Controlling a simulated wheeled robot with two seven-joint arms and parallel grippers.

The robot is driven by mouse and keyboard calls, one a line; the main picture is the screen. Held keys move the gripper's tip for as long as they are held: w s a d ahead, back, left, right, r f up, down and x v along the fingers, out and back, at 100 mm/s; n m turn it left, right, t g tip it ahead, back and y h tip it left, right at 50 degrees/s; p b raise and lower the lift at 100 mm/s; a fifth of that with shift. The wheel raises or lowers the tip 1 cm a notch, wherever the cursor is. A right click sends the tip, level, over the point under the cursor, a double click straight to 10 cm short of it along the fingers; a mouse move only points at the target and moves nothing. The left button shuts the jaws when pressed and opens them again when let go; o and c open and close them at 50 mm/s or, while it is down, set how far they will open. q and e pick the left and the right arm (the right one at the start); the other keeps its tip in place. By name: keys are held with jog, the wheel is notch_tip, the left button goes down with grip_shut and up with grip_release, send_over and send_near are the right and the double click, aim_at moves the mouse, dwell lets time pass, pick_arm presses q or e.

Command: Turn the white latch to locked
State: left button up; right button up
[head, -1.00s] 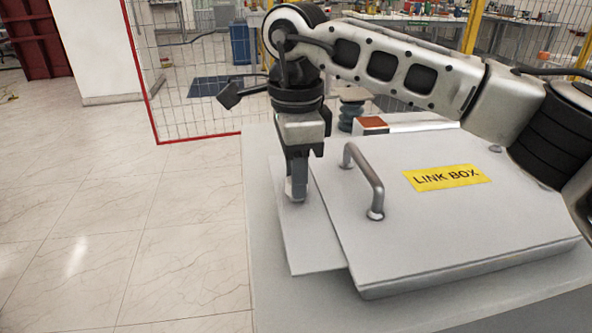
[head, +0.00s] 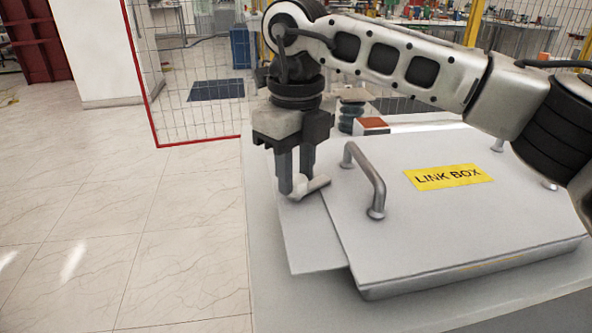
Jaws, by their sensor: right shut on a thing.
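The white latch (head: 318,185) is a short, pale handle at the left edge of the link box (head: 450,225), above a thin plate. Its free end points right, toward the box lid. My right gripper (head: 294,182) reaches down from above, with its two fingers on either side of the latch, shut on it. The fingers hide part of the latch and its pivot. My left gripper is not in view.
A curved metal handle (head: 376,185) stands on the lid just right of the gripper. A yellow LINK BOX label (head: 448,177) is on the lid. A small block with an orange-red top (head: 372,123) stands behind. Open tiled floor lies left.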

aim_at(297, 179)
jog(key=m, duration=0.5)
jog(key=shift+w+r+b, duration=0.1)
jog(key=shift+b, duration=0.25)
jog(key=shift+m, duration=0.3)
jog(key=o, duration=1)
notch_tip(297, 179, up, 16)
jog(key=shift+p, duration=1.15)
